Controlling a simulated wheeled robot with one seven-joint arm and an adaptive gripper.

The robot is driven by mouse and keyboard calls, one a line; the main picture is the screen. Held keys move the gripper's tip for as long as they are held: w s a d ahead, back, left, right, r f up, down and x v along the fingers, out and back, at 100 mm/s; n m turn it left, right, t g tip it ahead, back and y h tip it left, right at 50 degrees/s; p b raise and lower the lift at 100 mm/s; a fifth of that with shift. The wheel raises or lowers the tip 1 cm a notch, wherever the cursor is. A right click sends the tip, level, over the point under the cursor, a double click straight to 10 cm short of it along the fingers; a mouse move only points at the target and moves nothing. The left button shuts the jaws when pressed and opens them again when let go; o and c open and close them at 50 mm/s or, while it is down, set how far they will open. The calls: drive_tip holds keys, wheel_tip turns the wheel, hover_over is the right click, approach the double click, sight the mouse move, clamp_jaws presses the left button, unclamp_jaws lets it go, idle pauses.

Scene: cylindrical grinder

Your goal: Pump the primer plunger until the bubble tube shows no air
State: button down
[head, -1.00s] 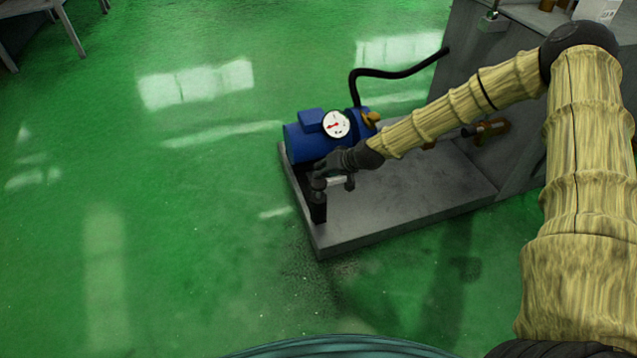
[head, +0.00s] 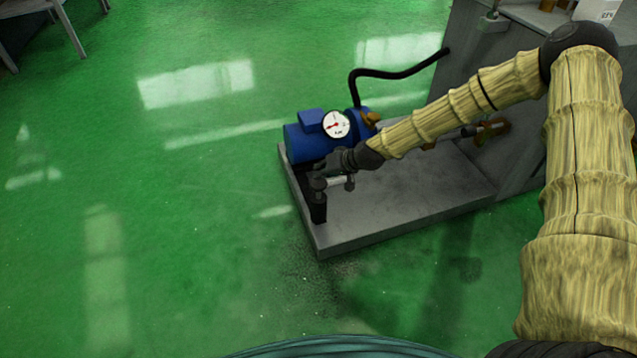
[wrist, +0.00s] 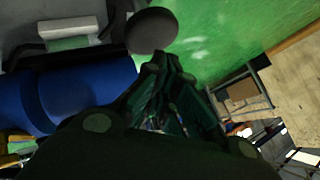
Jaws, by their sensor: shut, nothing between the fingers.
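The primer plunger (head: 318,203) is a dark upright post with a round knob at the front left corner of a grey base plate. The round dark knob (wrist: 152,30) shows large in the wrist view, just beyond my fingertips. My gripper (head: 320,173) is shut and empty, right at the knob in the head view; I cannot tell whether it touches. Its closed fingers also show in the wrist view (wrist: 168,65). A short pale tube (head: 336,181), probably the bubble tube, lies beside the plunger. It appears whitish and green in the wrist view (wrist: 70,35); any bubbles are too small to tell.
A blue motor (head: 303,143) with a white dial gauge (head: 337,124) stands behind my gripper. A black hose (head: 395,73) runs from it to the grey machine (head: 460,95). The base plate (head: 420,195) is bare at front right. Green floor is open to the left.

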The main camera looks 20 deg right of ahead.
drive_tip(key=shift+f, duration=0.2)
drive_tip(key=shift+f, duration=0.2)
drive_tip(key=shift+f+b, duration=1.3)
drive_tip(key=shift+f, duration=0.35)
idle(2.2)
drive_tip(key=shift+r, duration=0.1)
idle(0.3)
drive_tip(key=shift+r+p, duration=1.6)
drive_tip(key=shift+r, duration=0.35)
drive_tip(key=shift+r+p, duration=1.9)
drive_tip(key=shift+r, duration=0.6)
